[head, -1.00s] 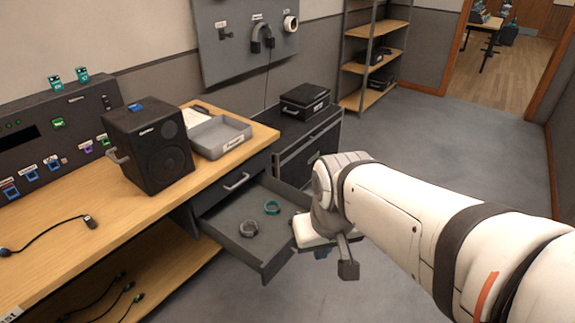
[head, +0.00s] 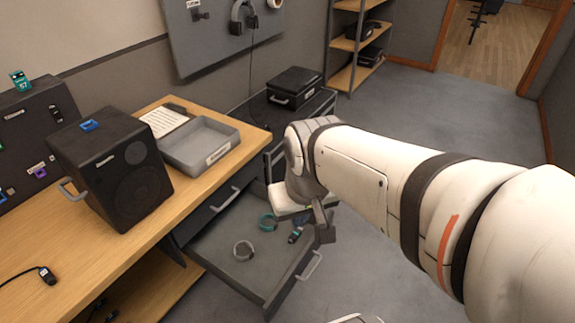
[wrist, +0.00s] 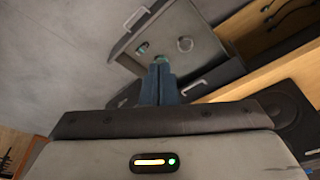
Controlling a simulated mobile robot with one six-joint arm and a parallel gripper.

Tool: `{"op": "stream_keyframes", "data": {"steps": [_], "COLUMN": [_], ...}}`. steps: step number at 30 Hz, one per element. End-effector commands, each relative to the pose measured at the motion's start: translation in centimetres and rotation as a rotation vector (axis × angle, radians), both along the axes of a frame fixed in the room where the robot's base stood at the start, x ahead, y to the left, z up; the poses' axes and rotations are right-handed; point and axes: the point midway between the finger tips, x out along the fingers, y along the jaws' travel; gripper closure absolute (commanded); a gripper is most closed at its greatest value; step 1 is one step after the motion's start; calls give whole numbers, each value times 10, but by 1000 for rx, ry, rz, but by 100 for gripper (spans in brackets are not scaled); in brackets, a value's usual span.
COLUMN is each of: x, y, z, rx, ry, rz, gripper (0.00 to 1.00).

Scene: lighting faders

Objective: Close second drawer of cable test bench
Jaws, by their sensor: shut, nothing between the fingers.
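The open second drawer (head: 222,262) of the wooden-topped bench is pulled well out. It is grey, with a bar handle (head: 310,265) on its front. In the wrist view, my fingers (wrist: 158,84) point toward the drawer (wrist: 178,62), whose handle (wrist: 136,18) is farther up left.
A black speaker (head: 112,165) and a grey tray (head: 190,160) stand on the bench top (head: 85,215). A black case (head: 294,88) sits on a dark cabinet behind my arm. The floor (head: 450,115) to the right is clear.

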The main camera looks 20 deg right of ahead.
Motion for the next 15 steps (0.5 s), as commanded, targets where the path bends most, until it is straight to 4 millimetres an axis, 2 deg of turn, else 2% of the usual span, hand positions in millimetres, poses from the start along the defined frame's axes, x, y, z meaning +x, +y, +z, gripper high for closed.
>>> {"op": "stream_keyframes", "data": {"steps": [5, 11, 15], "x": [2, 8, 17], "y": [-5, -20, -36], "z": [-28, -99, -148], "rx": [56, 270, 487], "ry": [89, 344, 516], "rz": [-91, -389, -633], "gripper": [100, 100, 100]}}
